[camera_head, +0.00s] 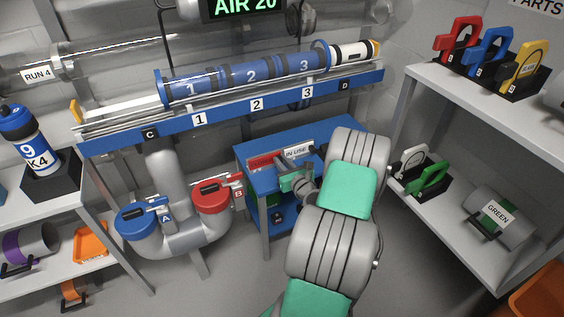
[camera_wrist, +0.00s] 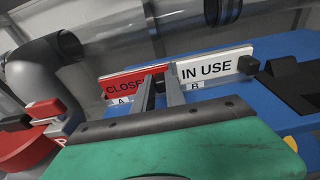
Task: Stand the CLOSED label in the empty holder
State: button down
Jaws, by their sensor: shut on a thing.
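The red CLOSED label (camera_wrist: 119,88) is upright in the wrist view, its last letter hidden by a finger. It also shows as a red strip in the head view (camera_head: 262,161). My gripper (camera_wrist: 160,84) is shut on its right end. A small plate marked A (camera_wrist: 121,100) is right below the label; I cannot tell whether the label rests in that holder. The white IN USE label (camera_wrist: 214,66) stands to the right, above a plate marked B (camera_wrist: 195,85). In the head view my gripper (camera_head: 290,178) is over the blue table, partly hidden by my arm.
The blue table (camera_head: 244,152) carries the labels. Two pipe ends with a blue cap (camera_head: 135,222) and a red cap (camera_head: 210,197) are to its left. A blue rail (camera_head: 230,118) with a tube runs above. A grey shelf (camera_head: 470,105) with colored parts stands right.

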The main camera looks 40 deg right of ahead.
jog(key=shift+f, duration=0.2)
jog(key=c, duration=1.3)
grip_release()
jog(key=p+v, duration=0.1)
jog(key=v, duration=0.6)
jog(key=shift+s+a+p, duration=0.15)
jog(key=shift+s+p, duration=0.2)
